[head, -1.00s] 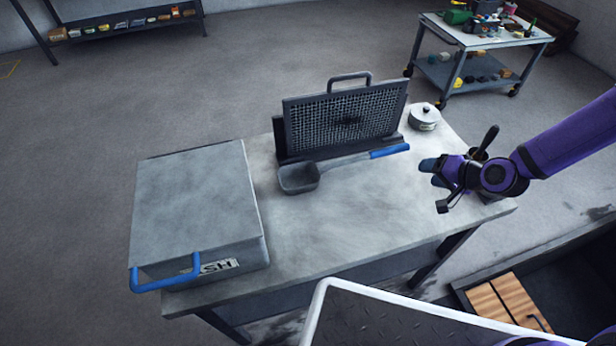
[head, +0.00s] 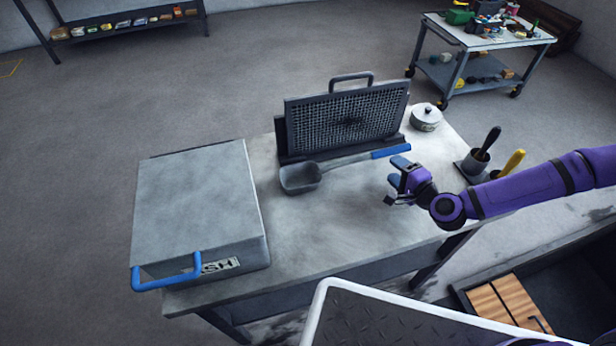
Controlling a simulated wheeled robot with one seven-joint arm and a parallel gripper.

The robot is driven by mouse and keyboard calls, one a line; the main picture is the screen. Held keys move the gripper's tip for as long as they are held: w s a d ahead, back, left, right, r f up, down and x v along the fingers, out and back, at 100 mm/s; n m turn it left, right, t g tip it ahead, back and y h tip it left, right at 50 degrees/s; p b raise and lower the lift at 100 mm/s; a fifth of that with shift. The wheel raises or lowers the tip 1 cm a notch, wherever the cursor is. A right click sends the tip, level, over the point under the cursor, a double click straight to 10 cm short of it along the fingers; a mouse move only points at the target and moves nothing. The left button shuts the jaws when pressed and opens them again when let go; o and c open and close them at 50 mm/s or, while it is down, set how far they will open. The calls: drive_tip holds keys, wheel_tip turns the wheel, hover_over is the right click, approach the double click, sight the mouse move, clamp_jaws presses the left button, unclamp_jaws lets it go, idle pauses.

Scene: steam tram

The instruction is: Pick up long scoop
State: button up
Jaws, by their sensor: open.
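The long scoop (head: 345,163) lies on the grey table in the head view. Its dark square bowl is at the left and its handle runs right to a blue grip (head: 391,152). My gripper (head: 396,174) is open and empty, just right of and nearer than the blue grip. Its blue-grey fingertips look close to the grip's end; I cannot tell whether they touch it.
A mesh screen (head: 347,117) with a top handle stands upright behind the scoop. A lidded pot (head: 425,117) is behind right. An ash box (head: 195,205) with a blue handle fills the table's left. Holders with a black-handled tool (head: 488,141) and a yellow-handled tool (head: 514,161) stand right.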

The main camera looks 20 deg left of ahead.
sight(382, 156)
drive_tip(key=x, duration=0.2)
drive_tip(key=shift+w+a, duration=0.15)
drive_tip(key=shift+a, duration=0.05)
drive_tip(key=shift+r+x, duration=0.15)
drive_tip(key=shift+x, duration=1.15)
drive_tip(key=shift+r+x, duration=0.15)
drive_tip(key=shift+x, duration=1.15)
drive_tip(key=shift+w, duration=0.15)
drive_tip(key=shift+c, duration=0.3)
clamp_jaws()
